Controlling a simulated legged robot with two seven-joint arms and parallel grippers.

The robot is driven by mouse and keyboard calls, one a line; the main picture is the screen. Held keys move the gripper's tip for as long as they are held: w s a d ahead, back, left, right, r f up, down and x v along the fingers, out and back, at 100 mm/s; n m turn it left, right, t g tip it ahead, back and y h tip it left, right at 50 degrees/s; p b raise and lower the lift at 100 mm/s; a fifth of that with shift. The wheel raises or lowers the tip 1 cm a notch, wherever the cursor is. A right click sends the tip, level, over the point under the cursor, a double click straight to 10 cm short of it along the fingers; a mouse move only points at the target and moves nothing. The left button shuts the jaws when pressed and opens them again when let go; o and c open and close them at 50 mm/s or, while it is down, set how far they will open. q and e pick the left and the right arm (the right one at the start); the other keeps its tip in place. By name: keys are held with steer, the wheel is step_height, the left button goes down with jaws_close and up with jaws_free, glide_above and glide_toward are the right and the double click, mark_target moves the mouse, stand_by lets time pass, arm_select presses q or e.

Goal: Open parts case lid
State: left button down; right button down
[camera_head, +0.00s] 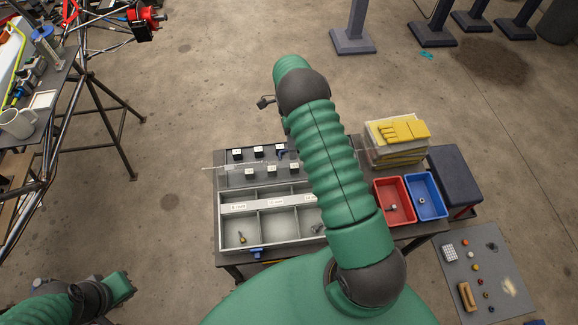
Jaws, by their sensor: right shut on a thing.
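The parts case (222,232) is a grey tray with several compartments on the work table, its inside showing from above. A clear, thin lid (232,167) stands raised at the back of the case, seen nearly edge-on. A blue latch (256,252) is at the case's front edge. My right arm reaches across the case and covers its right part. My right gripper (284,154) shows only as a small dark and blue bit beside the arm, at the lid's upper edge; it is shut on the lid. My left arm is at the lower left, its gripper out of sight.
Several small black blocks with white labels (255,151) lie behind the case. A red bin (381,189), a blue bin (412,186) and a stack with yellow pieces (394,157) are to the right. A grey mat (458,302) with small parts lies at lower right.

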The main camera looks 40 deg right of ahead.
steer(key=shift+w+d+f+b, duration=0.2)
steer(key=shift+w+d+b, duration=0.3)
steer(key=shift+w, duration=0.3)
steer(key=shift+w+d+f+b, duration=0.2)
steer(key=shift+w+d+b, duration=0.15)
steer(key=shift+w+d, duration=0.35)
steer(key=shift+w+d+f+b, duration=0.2)
steer(key=shift+w+d+b, duration=0.2)
steer(key=shift+w, duration=0.5)
steer(key=c, duration=1.5)
jaws_free()
steer(key=shift+d, duration=0.1)
steer(key=s+a+r+b, duration=0.2)
steer(key=s+a+r, duration=0.3)
steer(key=s+a, duration=0.4)
steer(key=s, duration=0.3)
steer(key=shift+s+a, duration=0.2)
steer(key=shift+a, duration=0.2)
